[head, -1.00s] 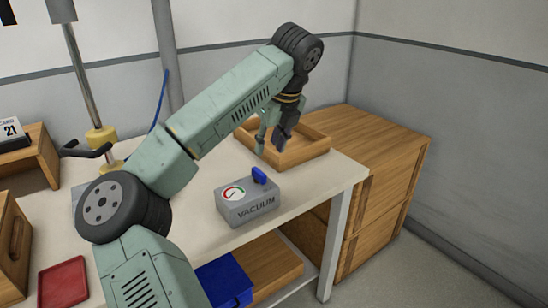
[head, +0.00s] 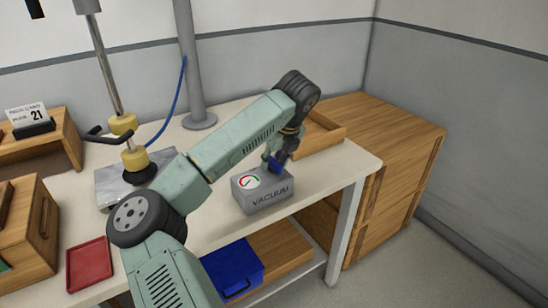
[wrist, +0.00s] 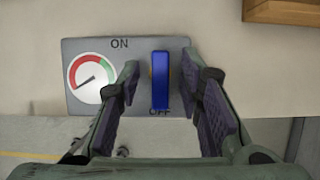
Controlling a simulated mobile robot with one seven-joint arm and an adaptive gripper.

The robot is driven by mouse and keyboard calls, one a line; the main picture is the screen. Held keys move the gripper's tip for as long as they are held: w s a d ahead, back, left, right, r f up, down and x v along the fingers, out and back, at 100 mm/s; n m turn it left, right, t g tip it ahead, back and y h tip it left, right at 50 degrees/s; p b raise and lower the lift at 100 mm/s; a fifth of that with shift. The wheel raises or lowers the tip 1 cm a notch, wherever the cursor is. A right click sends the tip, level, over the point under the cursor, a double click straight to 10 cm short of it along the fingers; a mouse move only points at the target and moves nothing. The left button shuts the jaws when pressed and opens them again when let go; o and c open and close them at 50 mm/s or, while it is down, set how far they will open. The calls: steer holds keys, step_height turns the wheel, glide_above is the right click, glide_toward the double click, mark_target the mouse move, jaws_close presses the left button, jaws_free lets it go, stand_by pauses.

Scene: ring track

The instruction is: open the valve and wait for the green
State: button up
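The grey VACUUM box (head: 263,200) stands near the front edge of the table, and it fills the middle of the wrist view (wrist: 110,107). Its blue lever (wrist: 160,85) lies along the box top, its lower end at the OFF mark; ON is printed at the upper left. The round gauge (wrist: 92,78) has a red and green arc, and its needle points to the lower left, away from the green. My gripper (wrist: 170,76) is open, with one finger on each side of the lever and gaps visible. In the head view the lever (head: 275,166) is partly hidden by my gripper.
A wooden tray (head: 325,137) is behind the box at right, beside a wooden cabinet (head: 400,140). A red tray (head: 89,264) lies at left. A suction lifter with black handles (head: 128,143) stands over a metal plate. A blue bin (head: 232,268) sits on the shelf below.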

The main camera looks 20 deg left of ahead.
steer(key=shift+c, duration=0.4)
jaws_close()
steer(key=shift+f+m+b, duration=0.1)
steer(key=shift+m+b, duration=0.2)
steer(key=shift+b, duration=0.25)
steer(key=m+b, duration=0.1)
steer(key=b, duration=0.1)
steer(key=shift+a+f+m+t+h+b, duration=0.1)
steer(key=shift+f+m+t+h+b, duration=0.05)
steer(key=shift+m+t+h+b, duration=0.2)
steer(key=m+b, duration=0.2)
steer(key=m+t+h+b, duration=0.1)
steer(key=m, duration=0.1)
steer(key=shift+s+a+m+h+b, duration=0.1)
steer(key=shift+m+h+b, duration=0.15)
steer(key=shift+b, duration=0.1)
steer(key=m, duration=0.2)
steer(key=m+h, duration=0.2)
steer(key=m, duration=0.1)
steer(key=shift+a+r+m, duration=0.1)
steer(key=shift+r+m, duration=0.2)
steer(key=shift+r, duration=0.05)
steer(key=m+h+p, duration=0.1)
steer(key=m, duration=0.1)
steer(key=m+g+h+p, duration=0.1)
steer(key=m, duration=0.2)
steer(key=shift+a, duration=0.1)
steer(key=shift+m, duration=0.4)
